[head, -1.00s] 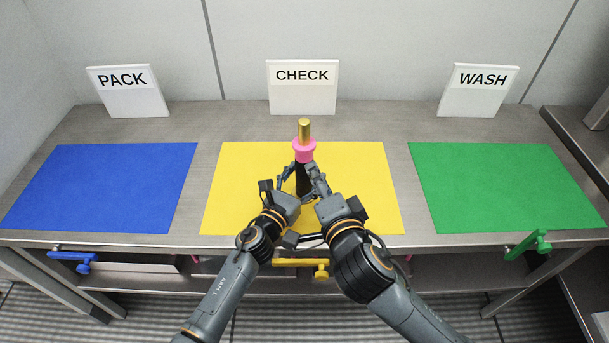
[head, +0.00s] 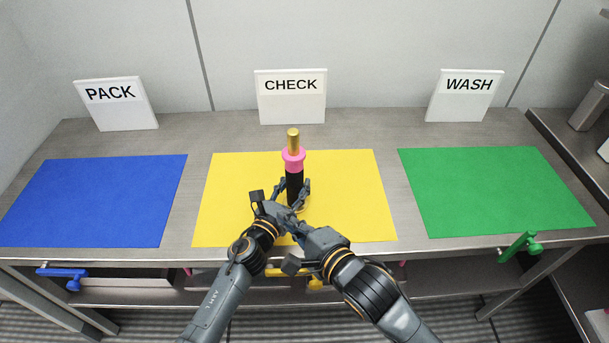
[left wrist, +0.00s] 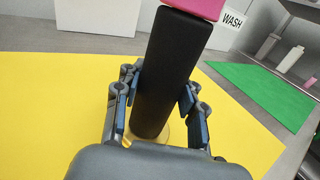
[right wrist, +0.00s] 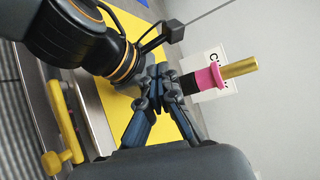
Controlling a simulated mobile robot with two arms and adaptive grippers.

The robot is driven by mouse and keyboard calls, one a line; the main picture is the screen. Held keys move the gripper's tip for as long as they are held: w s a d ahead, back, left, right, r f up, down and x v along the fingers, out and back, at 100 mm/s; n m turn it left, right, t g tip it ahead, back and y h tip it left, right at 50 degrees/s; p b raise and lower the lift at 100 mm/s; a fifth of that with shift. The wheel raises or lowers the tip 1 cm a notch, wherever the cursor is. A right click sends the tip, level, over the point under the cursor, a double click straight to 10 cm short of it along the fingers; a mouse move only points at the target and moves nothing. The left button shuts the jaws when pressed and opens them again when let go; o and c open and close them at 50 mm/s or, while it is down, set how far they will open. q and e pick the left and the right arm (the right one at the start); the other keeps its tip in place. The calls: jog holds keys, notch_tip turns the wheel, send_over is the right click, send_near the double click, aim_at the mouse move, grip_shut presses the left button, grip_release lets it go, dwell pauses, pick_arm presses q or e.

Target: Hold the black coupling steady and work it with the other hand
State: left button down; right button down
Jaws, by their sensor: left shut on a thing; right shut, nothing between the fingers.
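The black coupling (head: 294,184) stands upright on the yellow mat, with a pink collar (head: 293,160) and a gold rod (head: 293,142) above it. My left gripper (head: 292,199) is shut on the coupling's black body; its fingers show on both sides of the body in the left wrist view (left wrist: 155,108). A gold base shows at the body's foot there. My right gripper (head: 277,213) is shut and empty, low in front of the coupling, close by the left gripper. In the right wrist view, its fingers and the left gripper overlap, hiding the lower coupling; whether they touch is unclear.
The yellow mat (head: 225,195) lies before the CHECK sign (head: 290,97). A clear blue mat (head: 95,200) is at the left by the PACK sign (head: 115,104), a clear green mat (head: 495,190) at the right by the WASH sign (head: 464,95). Coloured handles line the front edge.

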jog(key=s+d+f+m+t+h, duration=0.1)
jog(key=d+m+t, duration=0.4)
jog(key=m, duration=1.2)
jog(key=d, duration=0.4)
jog(key=shift+s+d+f, duration=0.15)
jog(key=shift+f, duration=0.1)
send_near(299, 165)
jog(key=w+a+f, duration=0.2)
jog(key=w, duration=0.1)
jog(key=shift+w+a+r, duration=0.25)
jog(key=shift+w+r, duration=0.5)
jog(key=shift+w, duration=0.25)
jog(key=shift+w+a+r, duration=0.2)
jog(key=shift+w+r, duration=0.25)
jog(key=shift+r, duration=0.15)
